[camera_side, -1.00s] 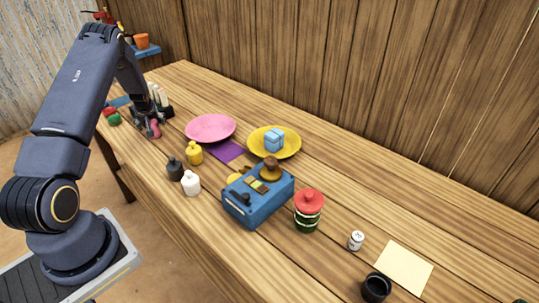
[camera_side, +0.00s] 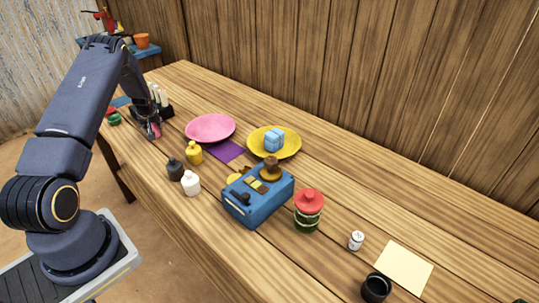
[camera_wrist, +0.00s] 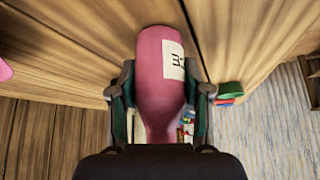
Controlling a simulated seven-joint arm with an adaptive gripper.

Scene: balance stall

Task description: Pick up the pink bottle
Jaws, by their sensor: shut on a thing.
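The pink bottle (camera_wrist: 158,75) fills the middle of the wrist view, with a white label on its side. My gripper (camera_wrist: 160,95) is shut on it, one finger at each side of the bottle. In the side view my gripper (camera_side: 150,130) is at the far left end of the wooden table, and only a small pink part of the bottle (camera_side: 156,130) shows between the fingers. Whether the bottle touches the table cannot be told.
A rack with pale tubes (camera_side: 161,97) stands just behind my gripper. Red and green items (camera_side: 113,116) lie to its left. A pink plate (camera_side: 211,128), a yellow bottle (camera_side: 194,153), a dark bottle (camera_side: 174,169) and a white bottle (camera_side: 191,183) stand to the right.

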